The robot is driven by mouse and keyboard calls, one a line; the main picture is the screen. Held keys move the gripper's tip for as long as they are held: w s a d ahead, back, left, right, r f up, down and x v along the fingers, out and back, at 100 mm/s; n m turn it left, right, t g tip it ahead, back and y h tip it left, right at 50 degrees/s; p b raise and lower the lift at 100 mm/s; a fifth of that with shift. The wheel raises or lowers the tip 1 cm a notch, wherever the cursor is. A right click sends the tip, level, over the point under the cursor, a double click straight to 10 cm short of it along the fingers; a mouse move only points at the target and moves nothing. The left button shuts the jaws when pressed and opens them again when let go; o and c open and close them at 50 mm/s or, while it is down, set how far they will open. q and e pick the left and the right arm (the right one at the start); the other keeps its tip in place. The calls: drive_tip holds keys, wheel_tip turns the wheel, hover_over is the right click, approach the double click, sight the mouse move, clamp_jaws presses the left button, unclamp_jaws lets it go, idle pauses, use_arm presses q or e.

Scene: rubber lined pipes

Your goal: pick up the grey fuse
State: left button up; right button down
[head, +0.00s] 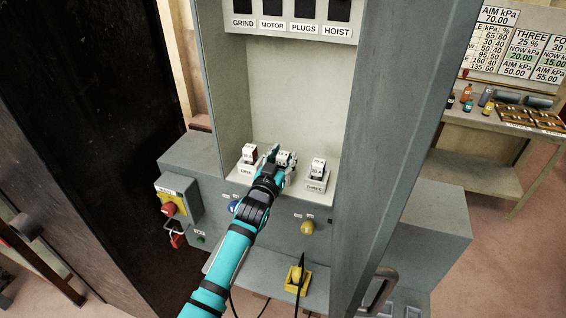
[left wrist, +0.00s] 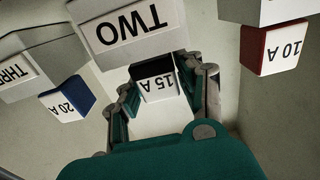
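The grey fuse (left wrist: 157,80), marked 15 A with a dark side face, sits at the holder labelled TWO (left wrist: 130,28) in the left wrist view. My left gripper (left wrist: 162,92) has its fingers on either side of this fuse, apart from each other. I cannot tell whether they touch it. In the head view, my left gripper (head: 276,159) is at the middle holder on the cabinet shelf, and the fuse (head: 286,156) is partly hidden by it. My right gripper is not in view.
A red 10 A fuse (left wrist: 278,50) and a blue 20 A fuse (left wrist: 67,100) sit in holders on either side. The cabinet's right wall (head: 385,120) stands close by. Below are a red switch (head: 169,208) and a yellow plug (head: 297,274).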

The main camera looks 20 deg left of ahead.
use_arm(q)
clamp_jaws()
drive_tip(key=shift+r, duration=0.1)
